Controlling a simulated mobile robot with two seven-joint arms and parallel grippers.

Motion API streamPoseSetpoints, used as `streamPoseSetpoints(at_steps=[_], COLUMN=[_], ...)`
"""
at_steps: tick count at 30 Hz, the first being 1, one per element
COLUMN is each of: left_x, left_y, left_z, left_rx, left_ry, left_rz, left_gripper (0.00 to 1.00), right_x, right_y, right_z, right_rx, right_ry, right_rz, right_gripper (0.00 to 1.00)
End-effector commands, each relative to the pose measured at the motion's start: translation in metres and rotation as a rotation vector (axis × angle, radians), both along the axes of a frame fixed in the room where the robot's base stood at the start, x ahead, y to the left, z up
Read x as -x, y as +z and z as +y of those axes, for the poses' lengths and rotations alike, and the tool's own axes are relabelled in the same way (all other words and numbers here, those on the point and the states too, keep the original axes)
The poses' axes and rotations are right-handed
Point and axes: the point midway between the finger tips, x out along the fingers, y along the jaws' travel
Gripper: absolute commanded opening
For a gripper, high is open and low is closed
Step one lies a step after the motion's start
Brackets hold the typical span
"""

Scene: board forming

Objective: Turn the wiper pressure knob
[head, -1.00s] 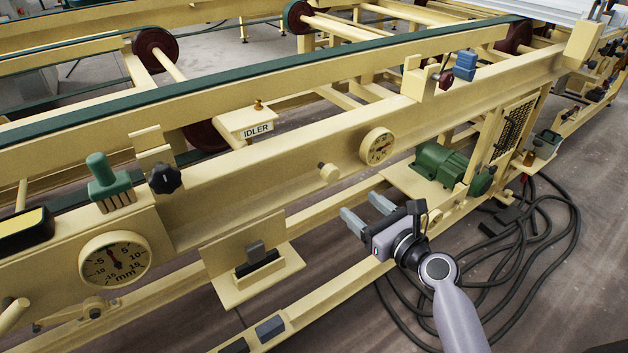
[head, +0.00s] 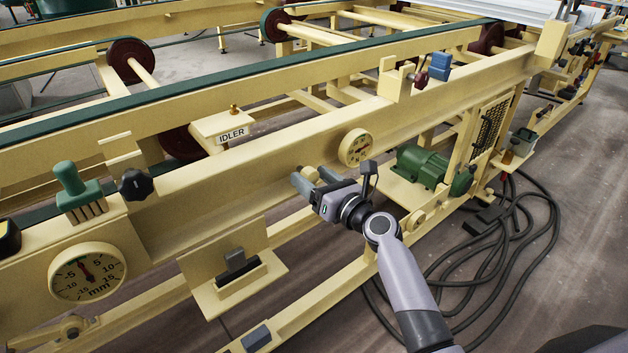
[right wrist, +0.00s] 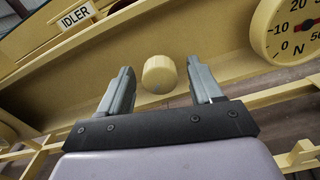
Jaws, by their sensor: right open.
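A cream round knob (head: 309,172) projects from the side of the cream beam, left of a round dial (head: 356,147). In the right wrist view the knob (right wrist: 159,75) appears between the two fingertips, with a gap on either side. The dial (right wrist: 290,29) there is marked N. My right gripper (head: 313,181) is open at the knob and partly hides it in the head view. I cannot tell how deep the knob lies between the fingers. No label naming the knob is readable. My left gripper is not in view.
A black star knob (head: 135,184) and a green brush-like part (head: 79,192) sit at left above an mm dial (head: 87,271). A green motor (head: 424,165) and black cables (head: 518,240) lie to the right.

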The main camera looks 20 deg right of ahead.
Motion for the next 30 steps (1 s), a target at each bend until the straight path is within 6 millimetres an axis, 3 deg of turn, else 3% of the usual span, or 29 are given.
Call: streamPoseSetpoints(at_steps=[7,8,12,13,22,30], left_x=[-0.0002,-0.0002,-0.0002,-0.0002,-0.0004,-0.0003], left_y=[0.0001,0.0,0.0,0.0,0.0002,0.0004], left_z=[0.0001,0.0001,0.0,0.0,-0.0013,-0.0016], left_rx=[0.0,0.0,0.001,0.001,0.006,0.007], left_ry=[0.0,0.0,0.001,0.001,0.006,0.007], left_rz=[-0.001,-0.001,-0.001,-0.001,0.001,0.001], left_gripper=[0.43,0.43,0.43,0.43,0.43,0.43], right_x=[-0.0007,-0.0007,-0.0006,-0.0006,-0.0005,-0.0004], right_y=[0.0003,0.0003,0.0002,0.0001,0.0001,0.0002], right_z=[0.0005,0.0005,0.0005,0.0004,0.0002,0.0006], right_rx=[0.0,0.0,0.0,0.0,0.025,0.16], right_ry=[0.0,0.0,0.0,0.0,0.0,0.002], right_rz=[0.0,0.0,0.0,0.0,-0.009,-0.058], right_gripper=[0.65,0.58,0.13,0.09,0.09,0.09])
